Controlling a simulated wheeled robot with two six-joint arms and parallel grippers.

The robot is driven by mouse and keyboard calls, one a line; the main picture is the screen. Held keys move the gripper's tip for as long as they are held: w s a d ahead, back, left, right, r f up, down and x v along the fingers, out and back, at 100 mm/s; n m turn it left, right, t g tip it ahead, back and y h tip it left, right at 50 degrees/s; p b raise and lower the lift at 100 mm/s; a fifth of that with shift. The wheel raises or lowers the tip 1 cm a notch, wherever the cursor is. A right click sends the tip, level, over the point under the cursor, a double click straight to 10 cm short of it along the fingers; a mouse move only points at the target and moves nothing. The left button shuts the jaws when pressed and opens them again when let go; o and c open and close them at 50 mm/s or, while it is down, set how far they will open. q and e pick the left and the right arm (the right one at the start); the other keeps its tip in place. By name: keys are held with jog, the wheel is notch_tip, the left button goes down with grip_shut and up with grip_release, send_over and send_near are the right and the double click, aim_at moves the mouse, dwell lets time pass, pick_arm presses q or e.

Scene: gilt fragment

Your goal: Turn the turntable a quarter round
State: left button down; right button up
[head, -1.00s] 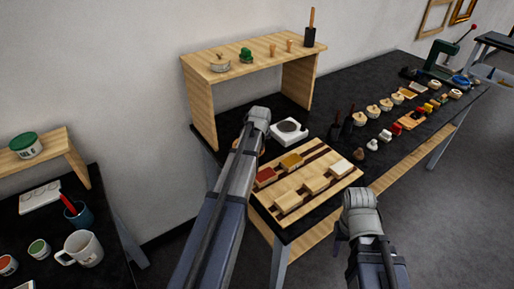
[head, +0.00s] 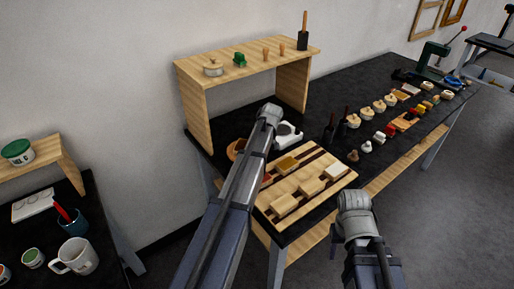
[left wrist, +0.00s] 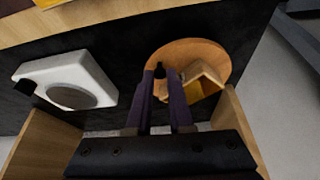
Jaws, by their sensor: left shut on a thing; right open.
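The turntable (left wrist: 213,52) is a round orange-brown wooden disc in the left wrist view. A small open wooden piece with a yellow inside (left wrist: 203,82) sits on it. A dark upright peg (left wrist: 160,71) stands near the disc's left edge. My left gripper (left wrist: 160,84) is shut on this peg, with a purple finger on each side. In the head view, a sliver of the turntable (head: 233,150) shows left of my left arm, which hides the rest and the left fingertips. My right gripper (head: 342,225) is open and empty in front of the bench, its fingers mostly hidden.
A white device with a grey disc (left wrist: 90,72) stands beside the turntable. A wooden shelf (head: 192,75) bridges the bench behind. A slotted wooden tray with blocks (head: 330,192) lies in front. Several small pots and tools line the bench to the right. A mug (head: 78,256) stands on the left table.

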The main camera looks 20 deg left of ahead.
pick_arm(q)
jog(key=shift+w+a+n+g+y, duration=0.15)
jog(key=shift+w+n+g, duration=0.25)
jog(key=shift+n, duration=0.45)
jog(key=shift+w+a+n+g+y, duration=0.1)
jog(key=shift+w+a+n+g, duration=0.1)
jog(key=shift+w+n, duration=0.6)
jog(key=shift+w+a+n+g+y, duration=0.15)
jog(key=shift+w+n+g, duration=0.2)
jog(key=shift+n, duration=0.6)
jog(key=shift+w+a+n+g, duration=0.3)
jog(key=shift+w+n+g, duration=0.1)
jog(key=shift+n, duration=0.55)
jog(key=shift+w+a+n+g, duration=0.3)
jog(key=shift+w+n+g, duration=0.05)
jog(key=shift+n, duration=0.6)
jog(key=shift+a+n, duration=0.15)
jog(key=shift+n, duration=0.15)
jog(key=c, duration=0.8)
grip_release()
jog(key=p+v, duration=0.7)
jog(key=v, duration=0.1)
jog(key=shift+w+a, duration=0.1)
jog(key=shift+w, duration=0.05)
